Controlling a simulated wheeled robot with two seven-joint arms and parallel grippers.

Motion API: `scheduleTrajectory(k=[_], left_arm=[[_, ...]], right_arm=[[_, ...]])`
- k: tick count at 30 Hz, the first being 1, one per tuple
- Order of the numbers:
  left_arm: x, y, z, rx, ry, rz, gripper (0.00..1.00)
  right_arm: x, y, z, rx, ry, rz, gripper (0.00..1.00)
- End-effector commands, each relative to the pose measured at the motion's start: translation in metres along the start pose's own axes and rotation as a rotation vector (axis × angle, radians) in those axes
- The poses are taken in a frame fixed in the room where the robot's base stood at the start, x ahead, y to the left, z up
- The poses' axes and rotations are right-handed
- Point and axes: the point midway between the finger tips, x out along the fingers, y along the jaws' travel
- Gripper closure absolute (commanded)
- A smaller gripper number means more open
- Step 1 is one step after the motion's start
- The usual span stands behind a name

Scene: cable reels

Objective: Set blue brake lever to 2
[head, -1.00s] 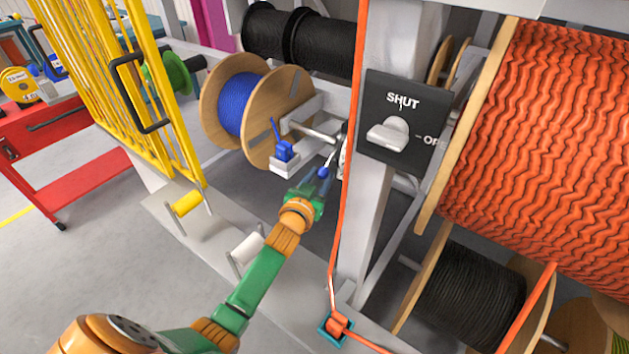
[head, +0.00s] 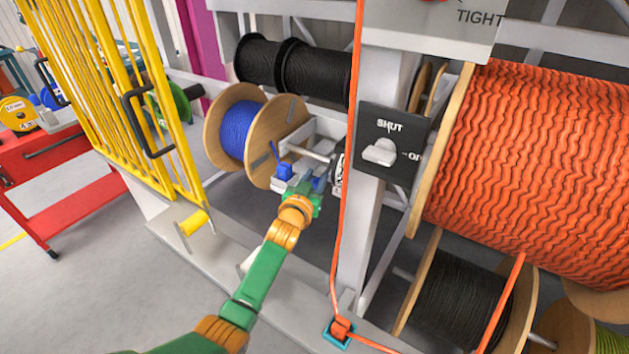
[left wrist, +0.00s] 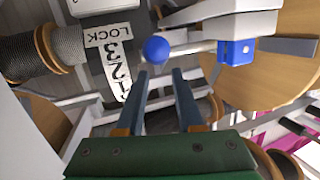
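The brake lever shows in the left wrist view as a pale rod ending in a round blue knob (left wrist: 155,49). A blue block (left wrist: 236,52) sits to the right, near the rod's other end. A white scale plate (left wrist: 115,62) with LOCK, 3, 2 and 1 stands left of the knob, which is about level with the 3; the exact setting is unclear. My left gripper (left wrist: 160,74) is open, its two fingers apart, with the knob just beyond the tips and nothing between them. In the head view this gripper (head: 304,186) largely hides the lever. My right gripper is not in view.
The blue cable reel (head: 238,130) stands behind the brake. A grey post with a SHUT switch panel (head: 390,145) and a taut orange cable (head: 344,200) stand right of my left arm. A yellow gate (head: 140,90) is left. A large orange reel (head: 530,170) fills the right.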

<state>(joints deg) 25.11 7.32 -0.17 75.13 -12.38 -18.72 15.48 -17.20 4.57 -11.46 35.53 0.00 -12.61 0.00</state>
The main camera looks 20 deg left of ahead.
Motion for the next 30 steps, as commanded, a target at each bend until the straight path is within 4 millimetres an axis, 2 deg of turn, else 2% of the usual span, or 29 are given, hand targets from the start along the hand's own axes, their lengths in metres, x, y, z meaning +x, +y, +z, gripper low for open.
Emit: scheduleTrajectory(k=[1,3,14,24,30], left_arm=[[0.000,0.000,0.001,0.000,-0.001,0.000,0.47],[0.000,0.000,0.001,0.000,-0.002,0.000,0.29],[-0.004,0.000,0.003,0.000,-0.005,0.000,0.29],[-0.060,0.001,0.003,0.000,-0.005,0.001,0.29],[-0.071,0.000,0.002,0.000,-0.005,0.000,0.29]], right_arm=[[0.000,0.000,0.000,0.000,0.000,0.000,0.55],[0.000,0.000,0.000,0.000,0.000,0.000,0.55],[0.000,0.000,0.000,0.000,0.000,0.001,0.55],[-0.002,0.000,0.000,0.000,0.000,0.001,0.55],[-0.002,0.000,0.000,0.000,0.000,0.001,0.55]])
